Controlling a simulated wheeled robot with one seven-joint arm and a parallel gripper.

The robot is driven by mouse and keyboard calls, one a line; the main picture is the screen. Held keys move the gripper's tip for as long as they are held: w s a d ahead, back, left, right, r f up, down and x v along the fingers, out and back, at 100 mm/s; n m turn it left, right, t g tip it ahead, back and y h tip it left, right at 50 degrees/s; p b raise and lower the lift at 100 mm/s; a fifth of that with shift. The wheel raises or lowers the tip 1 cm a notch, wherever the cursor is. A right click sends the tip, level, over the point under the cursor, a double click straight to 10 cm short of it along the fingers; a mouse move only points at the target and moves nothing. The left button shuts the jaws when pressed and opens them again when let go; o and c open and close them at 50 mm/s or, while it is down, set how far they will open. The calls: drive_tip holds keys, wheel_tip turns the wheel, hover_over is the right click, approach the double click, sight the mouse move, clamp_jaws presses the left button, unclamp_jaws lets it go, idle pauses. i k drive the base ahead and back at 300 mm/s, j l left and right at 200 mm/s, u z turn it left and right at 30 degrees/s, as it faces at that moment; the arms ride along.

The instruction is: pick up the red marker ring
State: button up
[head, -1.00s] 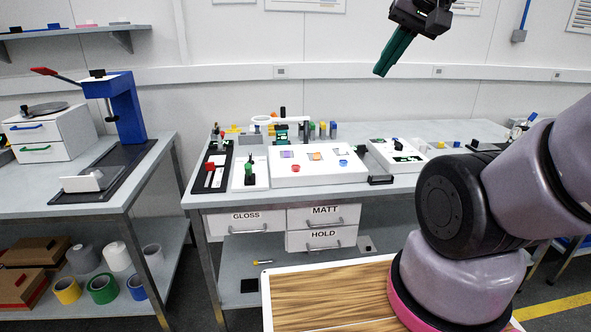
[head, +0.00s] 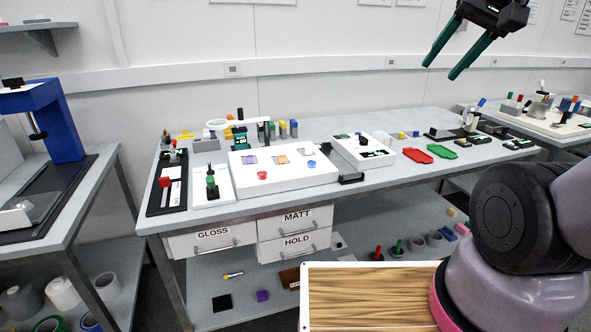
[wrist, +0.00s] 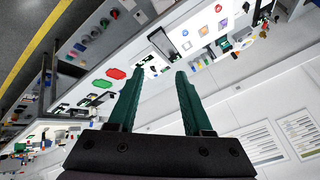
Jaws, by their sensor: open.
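A small red ring-like piece (head: 262,175), which looks like the red marker ring, lies on the front left of the white light box (head: 290,180) on the middle bench. A similar blue piece (head: 311,164) lies to its right on the same box. My gripper (head: 441,71) is high above the bench, to the right of the box, with its green fingers apart and nothing between them. The wrist view also shows the open, empty fingers (wrist: 160,72), well away from the bench items.
Coloured squares lie on the light box. A black tray with a red-topped stand (head: 166,183) and a green-knobbed stand (head: 211,185) are left of it. A white instrument (head: 362,152) and red and green plates (head: 417,156) are right. Bottles and an overhead arm stand behind.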

sight(261, 175)
drive_tip(key=i+j+z, duration=0.1)
drive_tip(key=j+z, duration=0.3)
drive_tip(key=j, duration=0.2)
drive_tip(key=j+z, duration=0.35)
drive_tip(key=j, duration=0.25)
drive_tip(key=j+z, duration=0.1)
drive_tip(key=j, duration=1.1)
drive_tip(key=k, duration=0.05)
